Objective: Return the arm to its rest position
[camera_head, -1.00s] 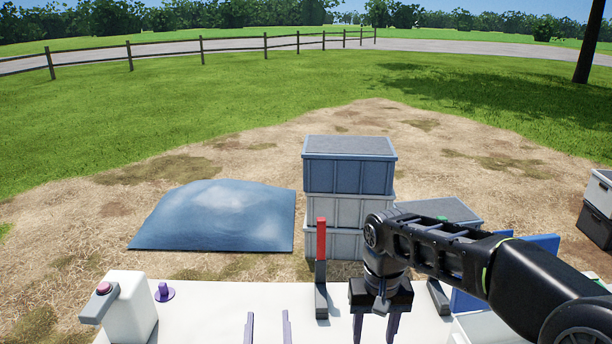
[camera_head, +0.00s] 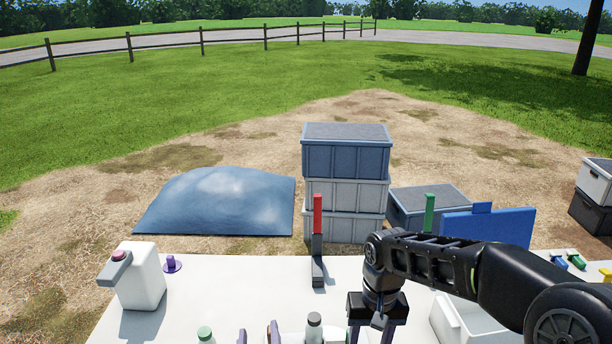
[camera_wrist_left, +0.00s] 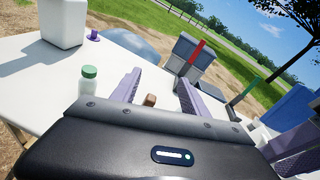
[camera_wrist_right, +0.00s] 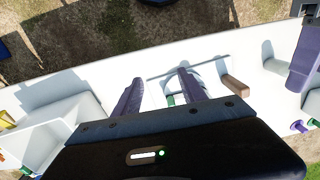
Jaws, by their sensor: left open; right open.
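My left gripper (camera_head: 258,335) shows only its two purple fingers at the bottom edge of the head view, spread apart. In the left wrist view its fingers (camera_wrist_left: 160,95) are open with nothing gripped; a small brown piece (camera_wrist_left: 150,100) shows beyond them on the table. My right gripper (camera_head: 376,335) points down over the table at lower centre-right, fingers apart. In the right wrist view its fingers (camera_wrist_right: 158,92) are open and empty. The head view cuts off the lower ends of both grippers.
A white bin (camera_head: 465,320) and blue panel (camera_head: 490,226) are at right. Stacked crates (camera_head: 345,180) stand behind.

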